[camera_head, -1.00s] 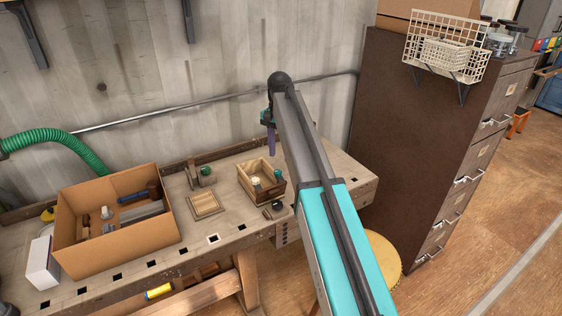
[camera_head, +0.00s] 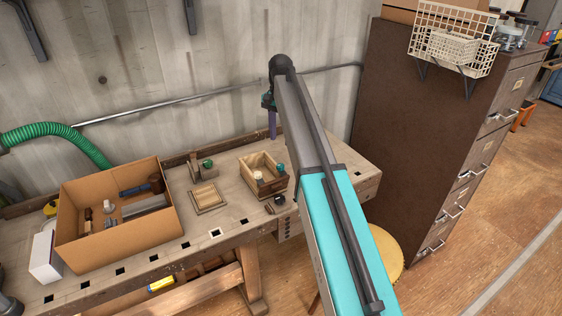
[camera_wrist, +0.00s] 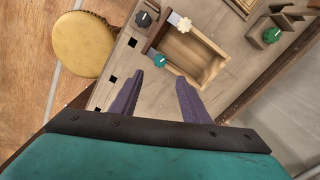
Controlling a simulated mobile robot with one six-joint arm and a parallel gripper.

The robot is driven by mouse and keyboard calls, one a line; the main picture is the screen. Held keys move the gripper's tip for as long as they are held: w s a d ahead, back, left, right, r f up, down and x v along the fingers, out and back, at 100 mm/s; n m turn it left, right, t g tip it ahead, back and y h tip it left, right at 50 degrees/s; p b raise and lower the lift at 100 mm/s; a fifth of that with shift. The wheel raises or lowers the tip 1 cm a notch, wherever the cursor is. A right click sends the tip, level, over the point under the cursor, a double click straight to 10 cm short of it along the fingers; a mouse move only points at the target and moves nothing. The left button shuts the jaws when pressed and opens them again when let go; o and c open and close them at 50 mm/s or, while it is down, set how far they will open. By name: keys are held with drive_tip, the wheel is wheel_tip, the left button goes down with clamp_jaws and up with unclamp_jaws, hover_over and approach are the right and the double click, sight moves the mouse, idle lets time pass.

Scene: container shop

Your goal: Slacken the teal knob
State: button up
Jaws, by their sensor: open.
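A teal knob (camera_head: 281,168) sits at the right rear of a small open wooden box (camera_head: 270,187) on the workbench. In the wrist view the teal knob (camera_wrist: 160,60) is on the box's near side wall, just ahead of my fingertips. A cream knob (camera_wrist: 185,25) is on the same box, and a black knob (camera_wrist: 143,18) is beside it on the bench. A darker green knob (camera_wrist: 272,35) is on a separate wooden block. My gripper (camera_wrist: 158,82) is open and empty, its purple fingers pointing at the box. In the head view my gripper (camera_head: 272,124) hangs above and behind the box.
A cardboard box (camera_head: 118,240) with tools stands at the left of the workbench (camera_head: 225,232). A flat wooden tray (camera_head: 208,208) lies left of the small box. A brown cabinet (camera_head: 410,130) stands to the right, and a round yellow stool (camera_head: 386,258) is below the bench's right end.

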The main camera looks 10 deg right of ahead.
sight(280, 165)
drive_tip(key=shift+f+p, duration=1.4)
drive_tip(key=shift+f, duration=4.6)
drive_tip(key=c, duration=1)
drive_tip(key=shift+a, duration=0.15)
drive_tip(key=shift+c, duration=0.3)
